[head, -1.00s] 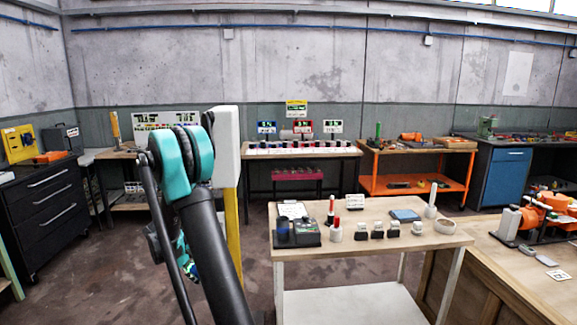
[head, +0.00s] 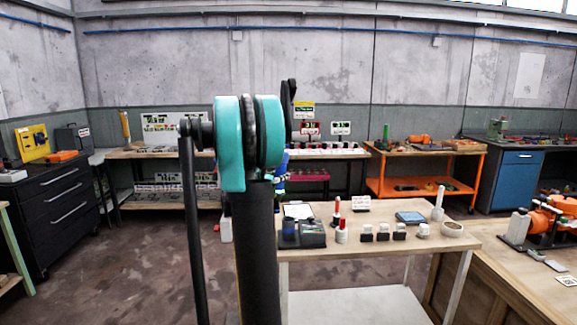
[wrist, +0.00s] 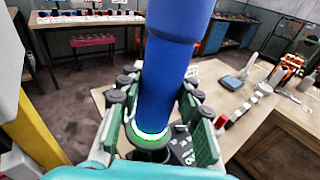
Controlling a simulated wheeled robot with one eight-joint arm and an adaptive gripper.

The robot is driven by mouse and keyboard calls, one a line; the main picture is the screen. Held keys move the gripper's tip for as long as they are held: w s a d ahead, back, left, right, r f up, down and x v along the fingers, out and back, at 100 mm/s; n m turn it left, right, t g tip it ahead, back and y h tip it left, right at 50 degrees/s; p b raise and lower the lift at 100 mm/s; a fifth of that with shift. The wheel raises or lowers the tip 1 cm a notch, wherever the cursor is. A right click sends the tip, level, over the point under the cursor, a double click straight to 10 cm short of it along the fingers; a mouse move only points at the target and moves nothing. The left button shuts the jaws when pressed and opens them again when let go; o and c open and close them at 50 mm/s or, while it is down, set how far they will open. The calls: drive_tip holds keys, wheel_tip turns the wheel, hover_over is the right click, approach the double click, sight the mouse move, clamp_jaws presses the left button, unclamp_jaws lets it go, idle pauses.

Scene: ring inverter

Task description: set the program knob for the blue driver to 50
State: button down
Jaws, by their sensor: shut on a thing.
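The blue driver (wrist: 172,70) is a thick blue cylinder with a glowing green ring near its lower end. My gripper (wrist: 158,98) is shut on it, with green-padded fingers on both sides in the wrist view. In the head view a small blue part (head: 281,165), likely the driver, shows beside my arm; the gripper there is mostly hidden. Displays stand on the back bench: one red (head: 310,128) and one white-framed (head: 340,128). The blue-framed display is hidden behind my arm. The program knob cannot be made out.
A wooden trolley (head: 350,249) in front holds a black dock (head: 304,234), several small blocks and a blue tablet (head: 410,217). An orange cart (head: 421,186) stands behind it. A black drawer cabinet (head: 60,205) is at left. The floor between is open.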

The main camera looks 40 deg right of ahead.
drive_tip(key=shift+n+t+h, duration=0.5)
drive_tip(key=shift+n+t, duration=0.2)
drive_tip(key=d+r, duration=0.1)
drive_tip(key=s+d+r, duration=0.1)
drive_tip(key=r, duration=0.1)
drive_tip(key=d+r, duration=0.1)
drive_tip(key=shift+s+r, duration=0.25)
drive_tip(key=shift+r, duration=0.2)
wheel_tip(320, 180, down, 17)
drive_tip(key=shift+r, duration=0.2)
idle(0.4)
drive_tip(key=shift+f, duration=0.1)
idle(0.5)
drive_tip(key=c, duration=1)
unclamp_jaws()
drive_tip(key=shift+a, duration=0.15)
